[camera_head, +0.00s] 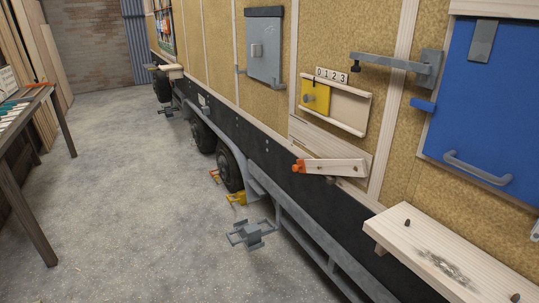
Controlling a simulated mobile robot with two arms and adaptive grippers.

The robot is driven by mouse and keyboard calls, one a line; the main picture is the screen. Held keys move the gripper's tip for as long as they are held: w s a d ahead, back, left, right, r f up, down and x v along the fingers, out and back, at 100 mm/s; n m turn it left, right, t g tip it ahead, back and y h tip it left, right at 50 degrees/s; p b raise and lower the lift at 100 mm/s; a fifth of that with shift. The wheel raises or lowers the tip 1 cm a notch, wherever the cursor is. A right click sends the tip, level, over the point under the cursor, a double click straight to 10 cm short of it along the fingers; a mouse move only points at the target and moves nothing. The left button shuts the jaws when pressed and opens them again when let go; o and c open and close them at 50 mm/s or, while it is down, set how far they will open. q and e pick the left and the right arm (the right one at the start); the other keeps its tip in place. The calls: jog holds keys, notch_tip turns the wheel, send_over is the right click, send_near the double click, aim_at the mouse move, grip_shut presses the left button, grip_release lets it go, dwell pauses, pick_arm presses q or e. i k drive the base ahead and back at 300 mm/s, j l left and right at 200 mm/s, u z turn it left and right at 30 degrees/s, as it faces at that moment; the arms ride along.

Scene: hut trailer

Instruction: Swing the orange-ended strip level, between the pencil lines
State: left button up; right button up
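The wooden strip (338,168) is pale, with an orange end (299,166) at its left. It is on the trailer's side wall, at the lower edge of a pale wooden board (328,145). The strip does not run parallel to the board: its orange end sits lower, away from the board, and its right end is closer to it. A small dark peg (330,180) shows just under the strip. I cannot make out the pencil lines. Neither of my grippers is in view.
Above hangs a wooden frame (347,108) with a yellow panel (316,97) and a number strip (331,74). A grey bracket arm (393,61) and blue door (490,110) are right. A wooden shelf (470,262) juts out lower right. The concrete floor (140,210) left is largely clear.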

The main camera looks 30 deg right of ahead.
aim_at(355, 167)
jog(key=i+j+z, duration=0.15)
jog(key=i+z, duration=0.25)
jog(key=i, duration=0.25)
jog(key=i+j+z, duration=0.35)
jog(key=i, duration=0.25)
jog(key=i+j+z, duration=0.4)
jog(key=i+j, duration=0.1)
jog(key=i, duration=0.1)
